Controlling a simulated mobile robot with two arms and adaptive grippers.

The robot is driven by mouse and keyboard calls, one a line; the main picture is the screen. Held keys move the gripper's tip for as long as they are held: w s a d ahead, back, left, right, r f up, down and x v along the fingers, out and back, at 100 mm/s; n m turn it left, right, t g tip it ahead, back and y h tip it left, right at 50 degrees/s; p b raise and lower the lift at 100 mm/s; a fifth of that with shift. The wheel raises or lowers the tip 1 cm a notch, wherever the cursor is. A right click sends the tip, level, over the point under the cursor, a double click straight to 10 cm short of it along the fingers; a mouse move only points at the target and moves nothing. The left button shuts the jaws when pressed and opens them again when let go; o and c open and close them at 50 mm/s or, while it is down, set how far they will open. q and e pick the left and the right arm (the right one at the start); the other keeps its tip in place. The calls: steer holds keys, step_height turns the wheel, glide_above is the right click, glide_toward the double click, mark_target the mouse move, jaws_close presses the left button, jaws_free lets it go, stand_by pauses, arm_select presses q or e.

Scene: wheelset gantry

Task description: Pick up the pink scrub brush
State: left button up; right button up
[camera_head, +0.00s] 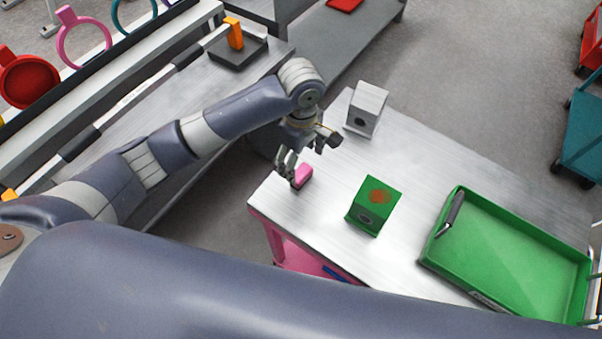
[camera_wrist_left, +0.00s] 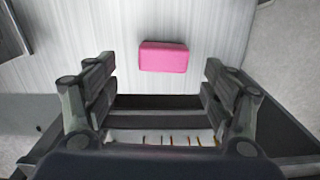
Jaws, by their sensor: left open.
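The pink scrub brush (camera_head: 303,176) lies on the metal tabletop of the cart near its left edge. In the left wrist view the brush (camera_wrist_left: 163,56) is a small pink block, ahead of the fingers and roughly centred between them. My left gripper (camera_head: 291,172) is just above and beside the brush in the head view. Its jaws (camera_wrist_left: 160,95) are open and empty, with a clear gap between fingers and brush in the wrist view. Part of the brush is hidden behind the fingers in the head view. My right gripper is not in view.
On the same tabletop (camera_head: 320,225) stand a green block with an orange-brown patch (camera_head: 374,204), a grey-white block (camera_head: 366,109) and a green tray (camera_head: 510,262) with a dark-handled item (camera_head: 450,213) on its rim. A grey bench (camera_head: 200,90) lies left, under my arm.

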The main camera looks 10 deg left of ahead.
mark_target(301, 172)
arm_select(q)
steer(key=f, duration=0.2)
steer(key=f+p, duration=0.1)
steer(key=f, duration=0.2)
steer(key=shift+s+f+p, duration=0.35)
steer(key=shift+d+f, duration=0.1)
steer(key=shift+f, duration=0.2)
steer(key=c, duration=1.1)
